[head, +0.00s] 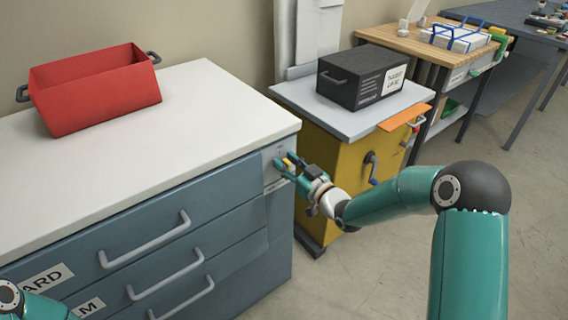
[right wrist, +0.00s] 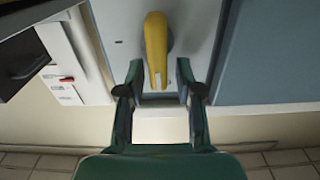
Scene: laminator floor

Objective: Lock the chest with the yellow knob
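The chest (head: 215,215) is blue-grey with a white top and several drawers, at the left in the head view. Its drawers look shut. The yellow knob (head: 289,162) is on a light panel at the chest's right front corner. In the right wrist view the yellow knob (right wrist: 156,50) is an elongated handle, its end reaching between the fingertips. My right gripper (head: 284,167) is at the knob; in the right wrist view its fingers (right wrist: 157,85) are apart on either side, with a gap to the knob. My left arm shows only at the bottom left; its gripper is out of view.
A red bin (head: 95,92) stands on the chest top. To the right is a yellow cabinet (head: 340,160) with a grey top, a black box (head: 362,77) and a blue-handled crank (head: 372,168). A wooden workbench (head: 425,45) stands beyond. The floor at right is clear.

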